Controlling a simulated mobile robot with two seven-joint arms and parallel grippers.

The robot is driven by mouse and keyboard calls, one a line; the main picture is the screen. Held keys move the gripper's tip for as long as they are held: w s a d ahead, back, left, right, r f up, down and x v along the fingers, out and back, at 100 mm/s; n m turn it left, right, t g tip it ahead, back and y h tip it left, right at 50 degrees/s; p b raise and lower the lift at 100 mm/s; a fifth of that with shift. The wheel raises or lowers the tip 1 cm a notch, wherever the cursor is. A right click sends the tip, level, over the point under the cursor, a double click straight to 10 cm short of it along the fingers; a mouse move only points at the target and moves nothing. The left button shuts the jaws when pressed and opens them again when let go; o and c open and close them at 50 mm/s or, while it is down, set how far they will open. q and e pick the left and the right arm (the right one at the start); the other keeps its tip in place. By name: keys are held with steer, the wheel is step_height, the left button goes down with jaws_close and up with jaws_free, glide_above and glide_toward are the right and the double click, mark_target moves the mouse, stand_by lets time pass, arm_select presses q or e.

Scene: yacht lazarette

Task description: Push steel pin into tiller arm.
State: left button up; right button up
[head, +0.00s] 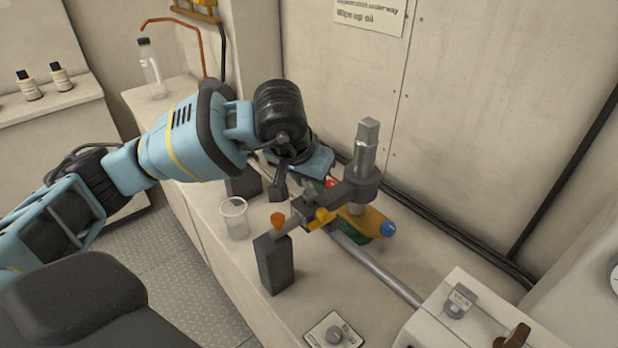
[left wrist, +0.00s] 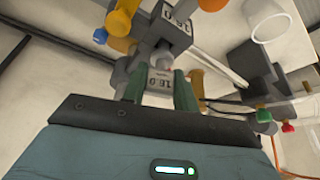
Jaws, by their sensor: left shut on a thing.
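The tiller arm (head: 348,192) is a dark grey bar clamped around an upright steel post (head: 366,147) in the head view. In the left wrist view, a dark grey block marked 16.0 (left wrist: 176,24), seemingly part of the tiller arm, lies just beyond my fingers. My left gripper (head: 313,180) is above and behind the bar in the head view.
A dark block (head: 273,265) stands below an orange cup-shaped piece (head: 277,219). A clear cup (head: 235,220) stands left of it. A yellow knob (head: 322,215) and a blue-ended tool (head: 388,229) are near the bar. A steel rod (head: 377,266) runs to the lower right.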

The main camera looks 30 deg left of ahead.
arm_select(q)
steer(key=shift+f, duration=0.45)
arm_select(e)
steer(key=shift+w+f, duration=0.25)
arm_select(q)
steer(key=shift+f+b, duration=0.3)
steer(key=shift+b, duration=0.1)
arm_select(e)
steer(key=shift+s+f, duration=0.2)
steer(key=shift+s, duration=0.1)
arm_select(q)
steer(key=shift+f, duration=0.15)
arm_select(e)
steer(key=shift+s+f, duration=0.2)
steer(key=shift+s, duration=0.2)
arm_select(q)
steer(key=o, duration=1.1)
arm_select(e)
steer(key=shift+w+r, duration=0.1)
steer(key=shift+w, duration=0.3)
